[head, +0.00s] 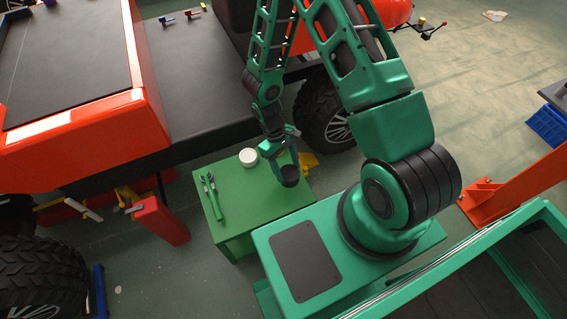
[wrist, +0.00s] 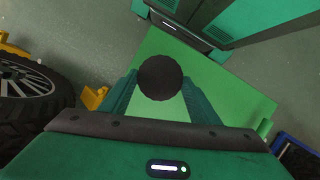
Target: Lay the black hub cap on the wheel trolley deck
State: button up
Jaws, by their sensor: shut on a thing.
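The round black hub cap (head: 289,176) is between the fingers of my gripper (head: 284,158) over the right part of a green cabinet top. In the wrist view the hub cap (wrist: 160,77) sits between the two green fingers of my gripper (wrist: 160,92), which is shut on it. The cap appears held above the cabinet top, but the gap beneath it is hard to judge. I cannot tell for certain which surface is the wheel trolley deck.
The green cabinet (head: 275,203) carries a white round tin (head: 248,157) and green-handled tools (head: 212,197). A large black tyre (head: 326,112) and a yellow block (head: 309,160) stand close behind it. An orange vehicle (head: 90,140) fills the left; an orange frame (head: 515,185) is at right.

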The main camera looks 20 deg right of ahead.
aim_at(286, 169)
jog(key=shift+d+f, duration=0.1)
jog(key=shift+f, duration=2.15)
jog(key=shift+f, duration=0.5)
jog(key=o, duration=1.3)
jog(key=shift+c, duration=0.2)
jog(key=shift+w+r, duration=0.1)
jog(key=shift+w, duration=0.05)
jog(key=v, duration=1)
jog(key=shift+r, duration=0.2)
jog(key=shift+w, duration=0.1)
